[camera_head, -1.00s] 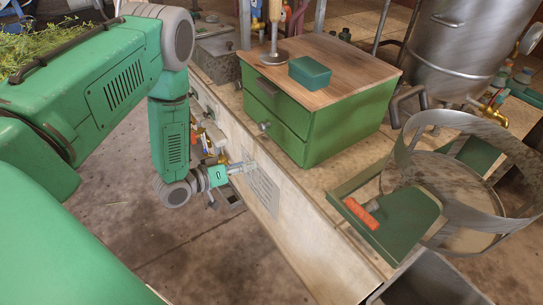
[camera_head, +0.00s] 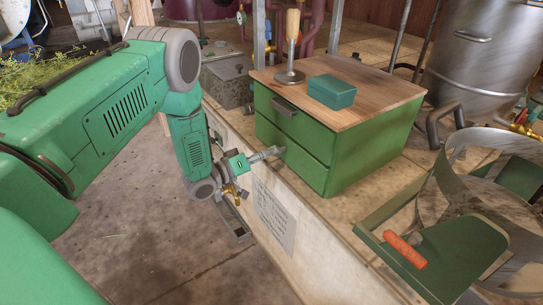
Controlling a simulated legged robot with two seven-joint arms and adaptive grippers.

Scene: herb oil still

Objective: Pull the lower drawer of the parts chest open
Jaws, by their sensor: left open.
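The green parts chest (camera_head: 368,150) with a wooden top stands on the stone bench. Its upper drawer (camera_head: 307,127) has a dark pull and looks closed. The lower drawer (camera_head: 303,164) is below it and also looks closed. My left gripper (camera_head: 276,152) is open at the left end of the lower drawer front, where that drawer's knob was visible before. The fingertips cover the knob, and I cannot tell whether they touch it. My right gripper is not in view.
On the chest top are a teal box (camera_head: 331,91) and a wooden-handled metal tool (camera_head: 291,50). Open floor lies left of the bench (camera_head: 330,225).

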